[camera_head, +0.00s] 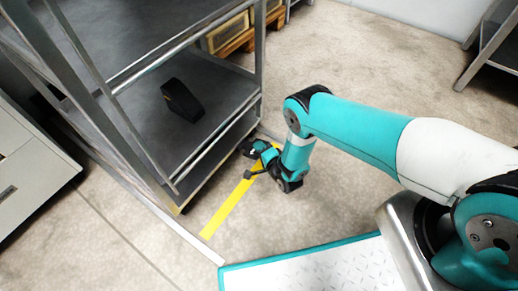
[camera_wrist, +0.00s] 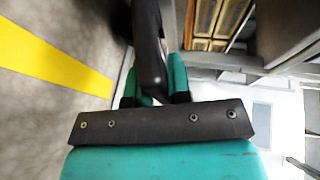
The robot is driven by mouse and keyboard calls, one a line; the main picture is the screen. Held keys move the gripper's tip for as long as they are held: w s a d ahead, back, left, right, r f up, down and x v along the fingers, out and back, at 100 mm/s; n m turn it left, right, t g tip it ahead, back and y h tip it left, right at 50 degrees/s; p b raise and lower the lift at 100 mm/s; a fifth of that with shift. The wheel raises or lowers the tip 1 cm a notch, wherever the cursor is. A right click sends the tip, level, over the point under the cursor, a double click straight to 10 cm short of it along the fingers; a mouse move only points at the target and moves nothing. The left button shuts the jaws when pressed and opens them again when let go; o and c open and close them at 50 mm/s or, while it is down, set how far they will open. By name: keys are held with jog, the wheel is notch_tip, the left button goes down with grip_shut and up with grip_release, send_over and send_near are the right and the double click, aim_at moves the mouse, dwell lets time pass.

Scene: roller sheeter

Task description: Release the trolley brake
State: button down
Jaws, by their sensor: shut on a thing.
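The grey metal trolley (camera_head: 222,85) stands at the left in the head view, with its lower front corner beside my gripper (camera_head: 262,156). My gripper reaches down low near the floor at that corner. In the wrist view, its teal fingers (camera_wrist: 154,90) are closed on a slim black bar (camera_wrist: 149,40), which looks like the brake lever. The bar runs up out of the picture between the fingers. Its far end and the trolley wheel cannot be made out.
A black box-like object (camera_head: 182,100) lies on the trolley's shelf. Yellow tape (camera_head: 228,208) marks the floor under my gripper. A grey cabinet (camera_head: 30,165) stands at far left, and wooden crates (camera_head: 228,33) stand behind. Open floor lies beyond my arm.

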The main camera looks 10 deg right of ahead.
jog(key=shift+w+a+r, duration=0.1)
jog(key=shift+a+r, duration=0.15)
jog(key=shift+r, duration=0.05)
jog(key=c, duration=1.1)
grip_release()
jog(key=shift+d+f, duration=0.1)
jog(key=shift+s+d, duration=0.2)
jog(key=shift+s, duration=0.15)
jog(key=p+v, duration=0.7)
jog(key=v, duration=0.9)
jog(key=shift+s, duration=0.35)
jog(key=shift+w, duration=0.1)
